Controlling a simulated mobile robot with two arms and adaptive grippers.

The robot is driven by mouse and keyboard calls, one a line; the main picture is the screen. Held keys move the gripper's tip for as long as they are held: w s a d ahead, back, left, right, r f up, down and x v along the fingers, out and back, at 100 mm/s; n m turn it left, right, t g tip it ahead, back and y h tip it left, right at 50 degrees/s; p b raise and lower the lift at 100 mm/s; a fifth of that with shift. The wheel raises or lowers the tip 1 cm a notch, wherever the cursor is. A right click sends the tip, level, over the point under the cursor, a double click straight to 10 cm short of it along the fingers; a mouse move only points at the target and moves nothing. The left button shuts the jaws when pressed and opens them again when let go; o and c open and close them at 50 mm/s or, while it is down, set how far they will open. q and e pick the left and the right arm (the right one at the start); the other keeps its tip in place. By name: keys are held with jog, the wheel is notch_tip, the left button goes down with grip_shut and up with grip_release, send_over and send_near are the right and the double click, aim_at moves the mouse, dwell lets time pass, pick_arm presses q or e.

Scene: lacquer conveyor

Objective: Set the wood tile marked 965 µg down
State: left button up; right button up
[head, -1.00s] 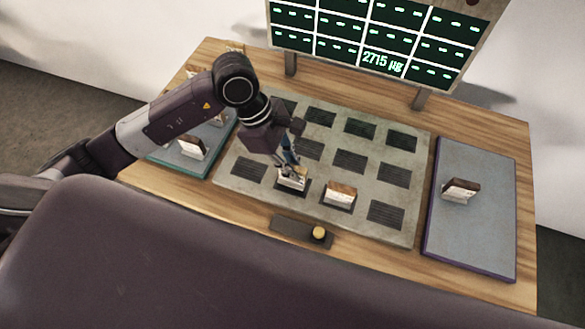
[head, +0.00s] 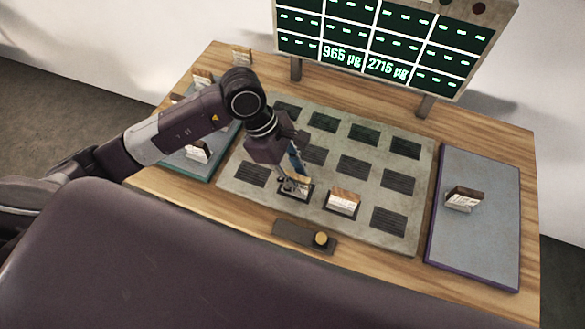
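My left gripper (head: 294,184) points down at the second pad from the left in the front row of the grey pad board (head: 328,224). A small pale tile (head: 297,190) is at its fingertips, at that pad. The fingers partly cover the tile, its marking is unreadable, and I cannot tell whether they grip it. The display (head: 378,45) shows 965 µg in the second cell of its bottom row and 2715 µg in the third. Another wood tile (head: 343,201) stands on the pad to the right. My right gripper is not in view.
A wood tile (head: 464,198) stands on the blue-grey right tray (head: 478,243). The teal left tray (head: 190,171), partly behind my arm, holds tiles, one of them a pale tile (head: 198,152). Several pads are bare.

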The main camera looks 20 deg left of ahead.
pick_arm(q)
jog(key=b+v, duration=0.3)
jog(key=v, duration=0.9)
